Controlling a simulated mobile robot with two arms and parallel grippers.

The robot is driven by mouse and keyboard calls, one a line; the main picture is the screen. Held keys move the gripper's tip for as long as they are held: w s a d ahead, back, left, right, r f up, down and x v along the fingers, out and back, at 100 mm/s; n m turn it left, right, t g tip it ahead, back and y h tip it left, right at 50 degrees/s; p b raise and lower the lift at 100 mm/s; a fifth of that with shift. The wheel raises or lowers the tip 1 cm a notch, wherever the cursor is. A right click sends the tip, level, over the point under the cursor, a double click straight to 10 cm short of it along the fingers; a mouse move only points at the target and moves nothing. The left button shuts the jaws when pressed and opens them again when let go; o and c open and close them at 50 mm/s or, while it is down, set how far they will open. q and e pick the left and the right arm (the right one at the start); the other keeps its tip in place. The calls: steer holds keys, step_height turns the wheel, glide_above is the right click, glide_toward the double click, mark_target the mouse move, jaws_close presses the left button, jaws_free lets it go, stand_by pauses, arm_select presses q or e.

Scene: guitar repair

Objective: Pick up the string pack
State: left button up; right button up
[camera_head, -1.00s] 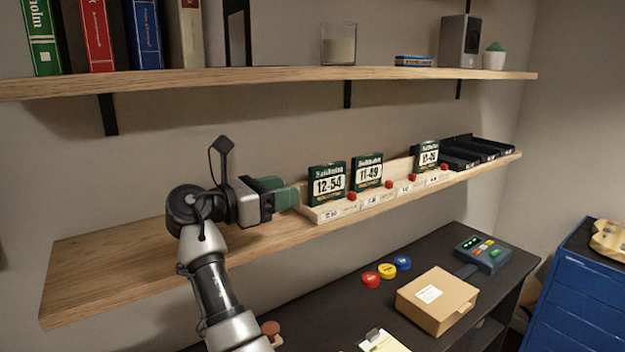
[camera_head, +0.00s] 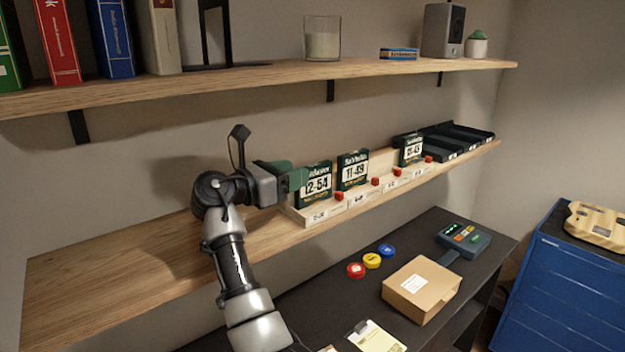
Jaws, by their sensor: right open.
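Three dark green string packs stand upright in a light wooden rack (camera_head: 305,215) on the lower shelf. The left pack reads 12-54 (camera_head: 317,186), the middle one 11-49 (camera_head: 354,170), and a third (camera_head: 411,150) stands farther right. My right gripper (camera_head: 297,179) is open, with green fingers pointing right at the left edge of the 12-54 pack. The fingers overlap that edge in the picture; I cannot tell whether they touch it or straddle it. My left gripper is out of view.
Small red blocks (camera_head: 375,181) sit along the rack's front ledge. Black trays (camera_head: 455,138) lie right of it. The upper shelf (camera_head: 270,76) runs above. Below, a dark bench holds a cardboard box (camera_head: 421,290) and a device (camera_head: 463,239). The lower shelf's left part (camera_head: 100,275) is bare.

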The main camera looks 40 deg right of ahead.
steer(key=d, duration=0.2)
steer(key=shift+d+r+p, duration=0.2)
steer(key=shift+d+p, duration=0.1)
steer(key=shift+p, duration=0.05)
steer(key=shift+d+f, duration=0.15)
steer(key=shift+f, duration=0.05)
steer(key=shift+a, duration=0.2)
steer(key=c, duration=0.6)
steer(key=shift+d, duration=0.1)
jaws_close()
steer(key=shift+r, duration=0.1)
